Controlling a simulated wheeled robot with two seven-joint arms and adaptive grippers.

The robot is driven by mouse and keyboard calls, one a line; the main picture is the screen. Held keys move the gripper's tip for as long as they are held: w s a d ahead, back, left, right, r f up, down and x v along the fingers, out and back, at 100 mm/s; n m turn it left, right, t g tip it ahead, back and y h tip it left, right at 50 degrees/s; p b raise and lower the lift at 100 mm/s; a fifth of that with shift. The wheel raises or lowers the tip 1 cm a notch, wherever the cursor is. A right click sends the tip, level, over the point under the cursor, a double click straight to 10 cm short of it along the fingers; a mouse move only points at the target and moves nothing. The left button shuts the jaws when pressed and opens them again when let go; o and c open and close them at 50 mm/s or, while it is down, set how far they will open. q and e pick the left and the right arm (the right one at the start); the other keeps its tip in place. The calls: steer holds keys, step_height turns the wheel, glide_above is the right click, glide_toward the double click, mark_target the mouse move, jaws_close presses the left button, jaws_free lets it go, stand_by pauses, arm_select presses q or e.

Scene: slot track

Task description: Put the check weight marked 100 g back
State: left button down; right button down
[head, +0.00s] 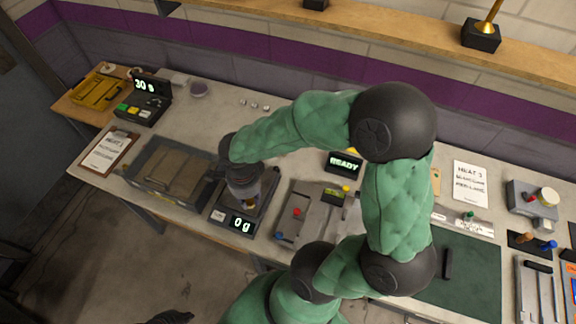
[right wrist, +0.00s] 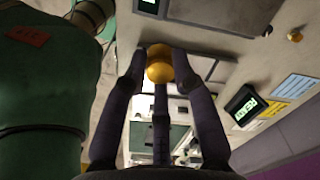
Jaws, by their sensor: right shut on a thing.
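The check weight, a small brass-yellow piece (right wrist: 159,68), is between the fingertips of my right gripper (right wrist: 158,58) in the right wrist view. Its marking cannot be read. In the head view my right gripper (head: 248,196) points down over the scale (head: 222,215), and a bit of the brass weight (head: 250,204) shows beneath it. The scale's display reads 0 g. My gripper hides part of the pan. A dark piece at the bottom edge of the head view looks like my left gripper (head: 172,317); its fingers are not clear.
A grey tray (head: 165,172) lies left of the scale. A grey fixture with coloured knobs (head: 300,215) stands to its right. A READY display (head: 344,162) stands behind. Small silver pieces (head: 254,105) lie on the table's far side. My right arm covers the middle.

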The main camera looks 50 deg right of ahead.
steer(key=d+f+m+b, duration=0.2)
steer(key=d+m, duration=0.2)
steer(key=d, duration=0.5)
steer(key=m+b, duration=0.2)
steer(key=m, duration=0.3)
glide_above(301, 160)
step_height(301, 160, down, 11)
steer(key=shift+a+f, duration=0.1)
steer(key=shift+d+f, duration=0.2)
steer(key=shift+f, duration=1.55)
steer(key=shift+b, duration=0.35)
steer(key=shift+f, duration=0.2)
steer(key=c, duration=1)
jaws_free()
